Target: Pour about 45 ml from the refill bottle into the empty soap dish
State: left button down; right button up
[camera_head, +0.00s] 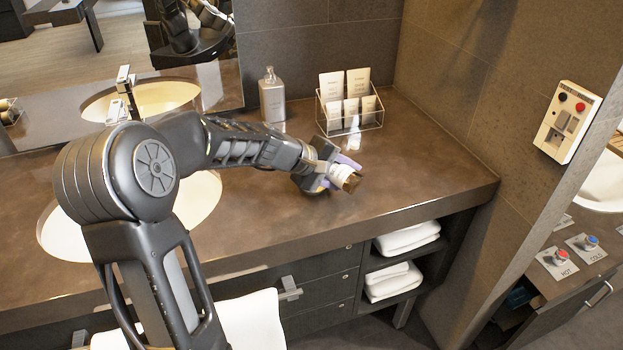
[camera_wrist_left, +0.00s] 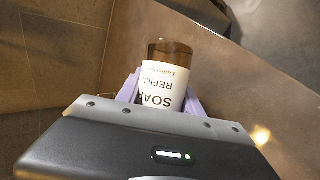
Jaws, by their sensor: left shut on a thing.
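My left gripper (camera_head: 322,176) is shut on the refill bottle (camera_head: 341,174), an amber bottle with a white label, over the counter right of the basin. The bottle is tipped, with its amber end toward the lower right. In the left wrist view the bottle (camera_wrist_left: 168,78) sits between the purple finger pads, its "SOAP REFILL" label upside down. The bottle's other end is hidden by the gripper. I cannot make out the soap dish in either view, nor any liquid stream. My right gripper is not in view.
A grey pump bottle (camera_head: 272,97) and a wire rack of cards and packets (camera_head: 349,101) stand behind the gripper. The basin (camera_head: 196,205) is partly behind my left arm. The counter (camera_head: 430,165) is clear to the right, up to the wall. Folded towels (camera_head: 406,238) lie below.

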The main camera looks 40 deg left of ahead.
pick_arm(q)
jog(key=shift+d+f+n+h+b, duration=0.1)
jog(key=shift+f+n+h+b, duration=0.15)
jog(key=shift+n+h+b, duration=0.7)
dwell(0.6)
jog(key=shift+r+h, duration=0.2)
jog(key=shift+h, duration=0.25)
dwell(0.6)
jog(key=shift+m, duration=0.25)
jog(key=m+y+p, duration=0.1)
jog(key=y+p, duration=0.2)
jog(key=shift+r+m, duration=0.4)
jog(key=shift+s+f+y, duration=0.1)
jog(key=shift+f+y, duration=0.15)
jog(key=shift+y, duration=0.05)
jog(key=shift+a+f, duration=0.2)
jog(key=shift+r, duration=0.1)
